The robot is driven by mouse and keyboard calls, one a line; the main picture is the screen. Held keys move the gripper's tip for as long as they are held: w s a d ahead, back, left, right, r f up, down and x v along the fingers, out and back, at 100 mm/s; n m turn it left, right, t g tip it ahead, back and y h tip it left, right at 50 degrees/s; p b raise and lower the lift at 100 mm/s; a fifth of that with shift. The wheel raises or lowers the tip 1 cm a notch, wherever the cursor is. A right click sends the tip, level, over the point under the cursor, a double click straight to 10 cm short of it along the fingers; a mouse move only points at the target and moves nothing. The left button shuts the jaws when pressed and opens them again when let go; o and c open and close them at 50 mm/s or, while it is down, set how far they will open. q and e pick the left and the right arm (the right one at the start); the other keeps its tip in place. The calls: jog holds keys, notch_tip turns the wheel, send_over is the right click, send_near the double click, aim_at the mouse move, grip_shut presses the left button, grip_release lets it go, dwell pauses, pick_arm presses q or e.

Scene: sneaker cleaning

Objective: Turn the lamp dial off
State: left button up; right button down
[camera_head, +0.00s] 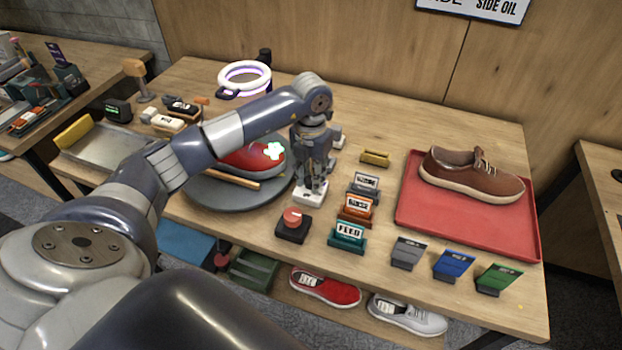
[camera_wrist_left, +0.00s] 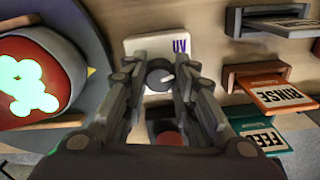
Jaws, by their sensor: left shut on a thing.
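The lamp dial (camera_wrist_left: 160,75) is a dark round knob with a pale mark, on a white box labelled UV (camera_wrist_left: 150,43). The white box (camera_head: 309,198) also shows in the head view, near the middle of the table. My left gripper (camera_head: 312,184) points down over it, and in the left wrist view its fingers (camera_wrist_left: 161,82) are shut on the dial, one on each side. In the head view the gripper hides the dial. The white ring lamp (camera_head: 262,71) at the back of the table shows a purple glow. My right gripper is out of view.
A grey round plate (camera_head: 205,196) with a red shoe (camera_head: 245,160) and a green glowing patch lies left of the gripper. A red push button (camera_head: 293,217) stands just in front. Label holders (camera_head: 348,235) stand to the right, before a red tray (camera_head: 465,221) holding a brown shoe.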

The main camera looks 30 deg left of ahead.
pick_arm(q)
jog(key=m+b, duration=0.3)
jog(key=m, duration=0.2)
jog(key=shift+f+m+b, duration=0.1)
jog(key=shift+m+b, duration=0.2)
jog(key=shift+b, duration=0.05)
jog(key=m+b, duration=0.3)
jog(key=m, duration=0.2)
jog(key=m+b, duration=0.2)
jog(key=m, duration=0.3)
jog(key=shift+m, duration=0.4)
jog(key=shift+m+b, duration=1)
jog(key=shift+m, duration=1.3)
jog(key=o, duration=1.1)
